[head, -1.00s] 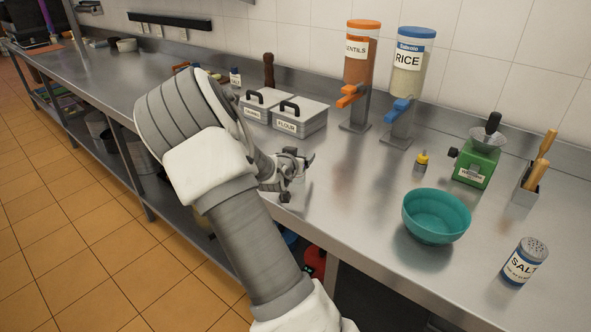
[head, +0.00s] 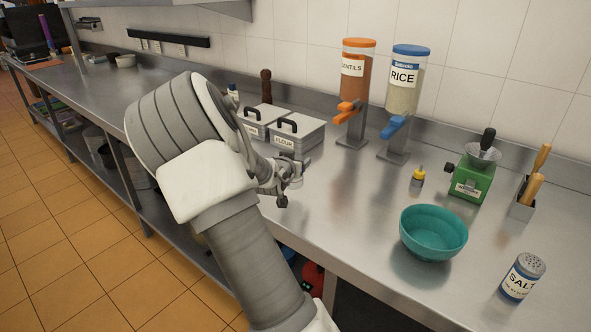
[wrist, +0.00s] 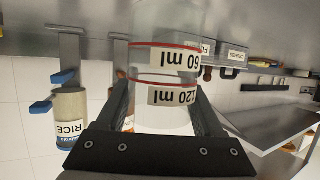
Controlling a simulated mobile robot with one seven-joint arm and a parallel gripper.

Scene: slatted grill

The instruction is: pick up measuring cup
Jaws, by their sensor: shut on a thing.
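The measuring cup (wrist: 165,120) is clear, with red lines and labels reading 60 ml and 120 ml. It fills the middle of the wrist view, where the picture is upside down. My gripper (wrist: 162,92) has one finger on each side of the cup and is shut on it. In the head view my gripper (head: 288,178) is over the steel counter, in front of the flour canister. My arm hides part of the counter there, and the cup is hard to make out. I cannot tell how high the cup is above the counter.
The flour canister (head: 296,136) and another canister (head: 262,120) stand just behind my gripper. The lentils dispenser (head: 354,95) and rice dispenser (head: 403,105) stand further right. A teal bowl (head: 433,236), green grinder (head: 473,178) and salt shaker (head: 522,279) are at right.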

